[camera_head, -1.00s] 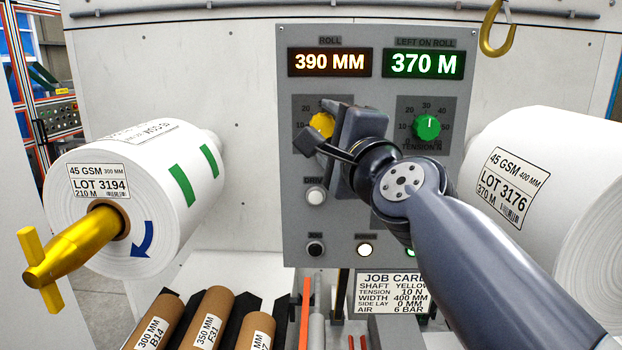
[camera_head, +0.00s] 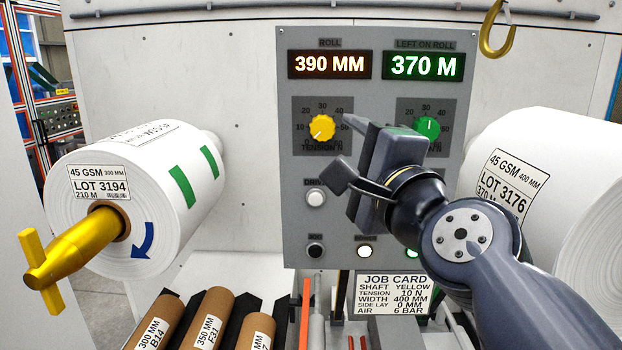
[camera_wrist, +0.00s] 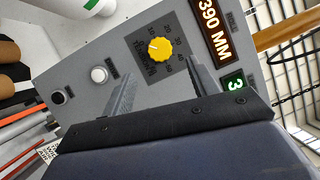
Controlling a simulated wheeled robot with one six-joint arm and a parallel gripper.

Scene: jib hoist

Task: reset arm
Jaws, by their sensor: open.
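My gripper (camera_head: 362,170) is in front of the grey control panel (camera_head: 290,225), at its right half in the head view. The jaws are open and empty, apart from the panel's knobs. The yellow tension knob (camera_head: 322,127) is in full view to the left of the jaws. The wrist view shows the yellow knob (camera_wrist: 159,48) beyond and between the two fingers (camera_wrist: 160,88). The green knob (camera_head: 427,128) is just right of the fingers, and its lower part is close to my gripper in the picture. My wrist hides part of the panel's lower right.
A white roll (camera_head: 150,200) on a gold shaft (camera_head: 75,250) is at the left. Another white roll (camera_head: 560,190) is at the right, behind my arm. Cardboard cores (camera_head: 210,320) and a job card (camera_head: 392,293) are below. A hook (camera_head: 497,30) hangs top right.

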